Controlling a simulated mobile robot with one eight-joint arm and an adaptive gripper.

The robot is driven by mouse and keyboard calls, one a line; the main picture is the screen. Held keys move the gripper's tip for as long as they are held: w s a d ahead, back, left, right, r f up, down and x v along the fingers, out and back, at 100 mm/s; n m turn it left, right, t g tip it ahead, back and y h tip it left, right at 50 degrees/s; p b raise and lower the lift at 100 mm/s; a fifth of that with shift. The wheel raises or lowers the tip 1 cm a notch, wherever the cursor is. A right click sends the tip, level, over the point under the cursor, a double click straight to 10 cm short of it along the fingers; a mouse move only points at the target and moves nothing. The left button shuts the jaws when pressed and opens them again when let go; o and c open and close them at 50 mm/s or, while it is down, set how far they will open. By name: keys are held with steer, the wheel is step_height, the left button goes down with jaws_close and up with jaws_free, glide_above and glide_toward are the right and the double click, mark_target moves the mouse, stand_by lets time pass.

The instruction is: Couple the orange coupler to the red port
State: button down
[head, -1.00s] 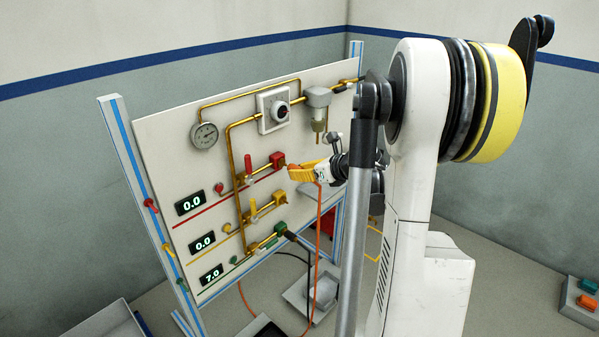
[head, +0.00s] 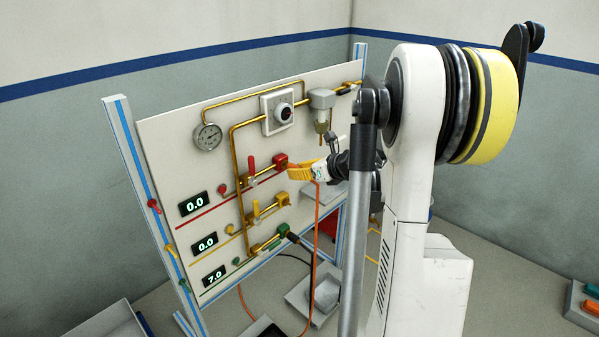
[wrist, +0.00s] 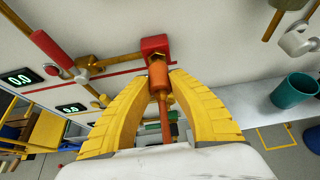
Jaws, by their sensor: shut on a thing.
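The red port (head: 280,161) is a red block on the upper brass line of the white panel; it also shows in the wrist view (wrist: 155,44). My gripper (head: 292,172) has yellow fingers and is just right of and below this port. In the wrist view my gripper (wrist: 158,86) is shut around the orange coupler (wrist: 159,74), one finger on each side. The coupler's front end lines up with the red port's face, touching or nearly so; I cannot tell whether it is seated. An orange hose (head: 316,225) hangs from the gripper.
A red valve handle (head: 252,166) is left of the red port. A yellow port (head: 282,199) and a green port (head: 283,230), with a dark coupler and hose, sit below. A filter bowl (head: 322,122) hangs above. A teal cup (wrist: 293,90) stands at right in the wrist view.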

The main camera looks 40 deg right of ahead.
steer(key=shift+w, duration=0.45)
steer(key=c, duration=1.2)
jaws_free()
steer(key=shift+s, duration=0.1)
steer(key=v, duration=1.2)
steer(key=shift+a, duration=0.1)
